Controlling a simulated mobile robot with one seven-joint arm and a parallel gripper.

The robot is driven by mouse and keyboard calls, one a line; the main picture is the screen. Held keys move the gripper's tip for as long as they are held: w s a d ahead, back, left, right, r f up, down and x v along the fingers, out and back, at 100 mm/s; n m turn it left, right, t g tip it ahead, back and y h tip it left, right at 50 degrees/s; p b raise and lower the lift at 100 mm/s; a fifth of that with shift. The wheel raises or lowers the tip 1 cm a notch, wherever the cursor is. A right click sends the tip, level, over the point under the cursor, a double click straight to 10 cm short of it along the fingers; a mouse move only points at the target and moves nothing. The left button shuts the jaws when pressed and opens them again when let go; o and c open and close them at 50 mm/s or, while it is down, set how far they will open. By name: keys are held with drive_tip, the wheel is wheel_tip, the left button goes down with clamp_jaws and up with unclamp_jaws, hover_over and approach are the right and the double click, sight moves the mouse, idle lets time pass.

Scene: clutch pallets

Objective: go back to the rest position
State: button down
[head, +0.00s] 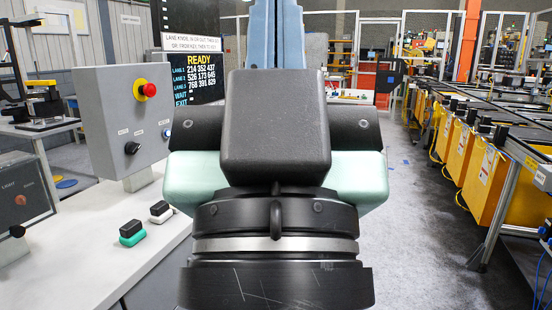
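My own arm fills the middle of the head view, with black, mint-green and light-blue parts close to the camera. No gripper fingers show, so I cannot see whether the gripper holds anything. A grey control box (103,108) stands on the white bench (95,262) at the left. A dark display (195,84) behind reads READY above rows of lane numbers.
Two small black-topped blocks, one green-based (132,233) and one white-based (161,212), sit apart on the bench. A dark box (22,188) with a knob is at the far left. Yellow conveyor units (487,165) line the right. Grey floor (420,235) is open between arm and conveyors.

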wheel_tip(320, 180, up, 19)
drive_tip(key=p, duration=1.7)
drive_tip(key=shift+r, duration=0.2)
